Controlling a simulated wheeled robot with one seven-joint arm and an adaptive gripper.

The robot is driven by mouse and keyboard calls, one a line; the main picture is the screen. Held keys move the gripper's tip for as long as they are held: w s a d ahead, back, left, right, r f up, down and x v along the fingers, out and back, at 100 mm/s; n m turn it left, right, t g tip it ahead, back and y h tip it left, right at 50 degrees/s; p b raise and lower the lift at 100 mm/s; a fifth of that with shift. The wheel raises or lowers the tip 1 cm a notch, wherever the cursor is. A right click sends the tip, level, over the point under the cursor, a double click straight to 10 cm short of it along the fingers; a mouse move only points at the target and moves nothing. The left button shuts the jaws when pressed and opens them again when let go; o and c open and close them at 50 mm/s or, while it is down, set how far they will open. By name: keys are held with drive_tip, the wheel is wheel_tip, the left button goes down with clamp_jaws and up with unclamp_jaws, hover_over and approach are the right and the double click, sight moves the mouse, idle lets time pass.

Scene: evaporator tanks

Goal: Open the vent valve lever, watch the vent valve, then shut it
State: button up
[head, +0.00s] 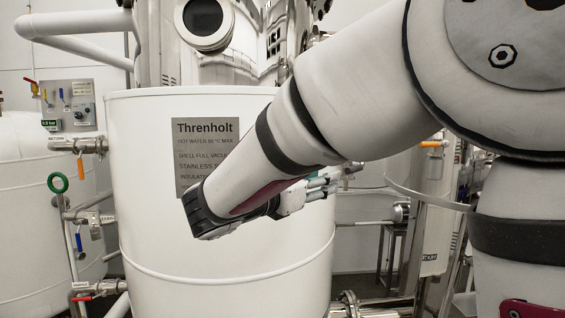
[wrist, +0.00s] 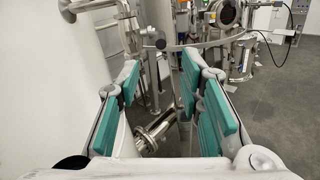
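My gripper (wrist: 160,70) is open in the wrist view, with its teal-padded fingers wide apart and nothing between the pads. In the head view my gripper (head: 325,184) points right, in front of the white tank, partly behind my forearm. A thin bar with a dark round end (wrist: 160,43) shows beyond the fingertips in the wrist view. I cannot tell whether it is the vent valve lever. In the head view an orange-handled lever (head: 433,144) is at right, beyond the gripper. No label marks the vent valve, and its state cannot be told.
The white Threnholt tank (head: 220,262) fills the middle of the head view. Left of it are a blue lever (head: 79,242), a red lever (head: 81,299) and a control panel (head: 70,105). A flanged steel pipe (wrist: 157,128) lies below the fingers.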

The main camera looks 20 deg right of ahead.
sight(353, 170)
drive_tip(key=p+x, duration=0.2)
drive_tip(key=x, duration=1.1)
drive_tip(key=shift+d, duration=0.1)
drive_tip(key=shift+f, duration=0.1)
clamp_jaws()
